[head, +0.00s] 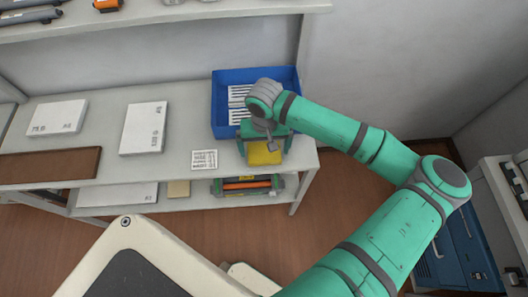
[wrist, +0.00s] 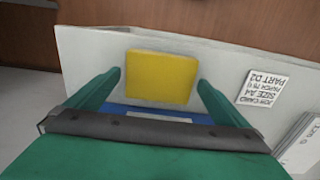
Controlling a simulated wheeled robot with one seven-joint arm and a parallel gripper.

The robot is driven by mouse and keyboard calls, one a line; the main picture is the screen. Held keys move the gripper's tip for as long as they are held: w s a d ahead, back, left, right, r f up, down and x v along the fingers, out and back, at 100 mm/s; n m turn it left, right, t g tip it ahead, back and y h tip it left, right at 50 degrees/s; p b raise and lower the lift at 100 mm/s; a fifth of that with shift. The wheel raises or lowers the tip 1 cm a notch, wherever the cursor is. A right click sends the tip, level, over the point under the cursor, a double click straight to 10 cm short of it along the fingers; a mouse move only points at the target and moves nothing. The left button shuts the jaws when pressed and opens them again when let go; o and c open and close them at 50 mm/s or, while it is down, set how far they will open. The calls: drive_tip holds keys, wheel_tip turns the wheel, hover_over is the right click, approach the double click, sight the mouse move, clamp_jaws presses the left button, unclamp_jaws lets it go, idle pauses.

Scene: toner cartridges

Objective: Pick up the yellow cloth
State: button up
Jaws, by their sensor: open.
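The yellow cloth (head: 264,153) is a flat folded square lying on the shelf top near its front edge, in front of the blue bin. In the wrist view the cloth (wrist: 161,77) lies flat between and just beyond my two fingertips. My gripper (head: 265,143) is above the cloth and partly covers its back part in the head view. In the wrist view my gripper (wrist: 160,80) is open, with one green finger on each side of the cloth and nothing held. I cannot tell the exact height of the fingertips over the shelf.
The blue bin (head: 219,107) with white labelled packs stands just behind. A printed card (head: 204,160) lies to the left of the cloth. White boxes (head: 143,128) and a brown board (head: 48,165) are farther left. A lower shelf holds a green and orange item (head: 246,185).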

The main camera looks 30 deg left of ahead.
drive_tip(key=shift+f, duration=0.65)
drive_tip(key=c, duration=0.9)
drive_tip(key=shift+r, duration=0.2)
